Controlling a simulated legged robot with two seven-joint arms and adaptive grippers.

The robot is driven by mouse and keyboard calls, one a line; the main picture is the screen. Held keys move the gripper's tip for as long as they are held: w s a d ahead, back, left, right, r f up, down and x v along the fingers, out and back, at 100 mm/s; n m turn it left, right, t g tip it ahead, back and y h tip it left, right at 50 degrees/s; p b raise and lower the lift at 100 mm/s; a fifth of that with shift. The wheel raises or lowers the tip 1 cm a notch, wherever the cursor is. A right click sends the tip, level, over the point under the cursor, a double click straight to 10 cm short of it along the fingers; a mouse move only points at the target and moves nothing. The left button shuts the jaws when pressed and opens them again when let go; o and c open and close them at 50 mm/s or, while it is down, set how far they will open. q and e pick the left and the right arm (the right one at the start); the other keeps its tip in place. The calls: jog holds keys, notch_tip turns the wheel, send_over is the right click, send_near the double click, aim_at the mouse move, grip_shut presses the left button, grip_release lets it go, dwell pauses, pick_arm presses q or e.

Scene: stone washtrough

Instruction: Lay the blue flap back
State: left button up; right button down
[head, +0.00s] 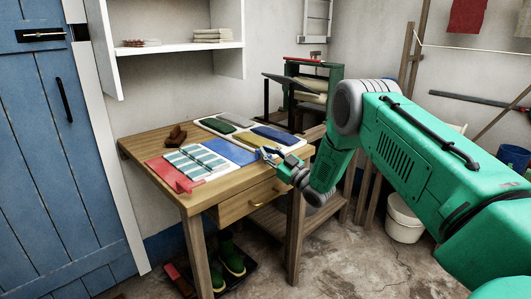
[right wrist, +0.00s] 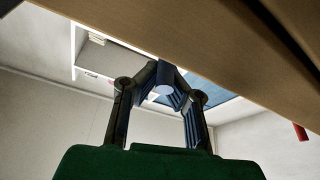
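The blue flap (head: 230,151) lies flat on the wooden table, right of a striped white and teal cloth (head: 194,162). My right gripper (head: 267,153) is at the blue flap's right end, by the table edge. In the right wrist view its two fingers (right wrist: 168,78) lean inward just below the table edge, with dark blue and a pale disc between their tips. Whether they hold the flap is unclear. My left gripper is not in view.
A tray with green, yellow and dark blue pieces (head: 248,141) lies behind the flap. A brown block (head: 176,136) stands at the back left of the wooden table (head: 262,178). A green-framed stand (head: 318,85) is behind its right end, and a white bucket (head: 403,220) stands on the floor.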

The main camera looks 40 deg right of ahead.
jog(key=shift+r, duration=0.2)
jog(key=shift+w+a+r+p, duration=0.15)
jog(key=shift+r+p, duration=0.35)
jog(key=p+v, duration=0.1)
jog(key=v, duration=1.1)
jog(key=shift+a, duration=0.25)
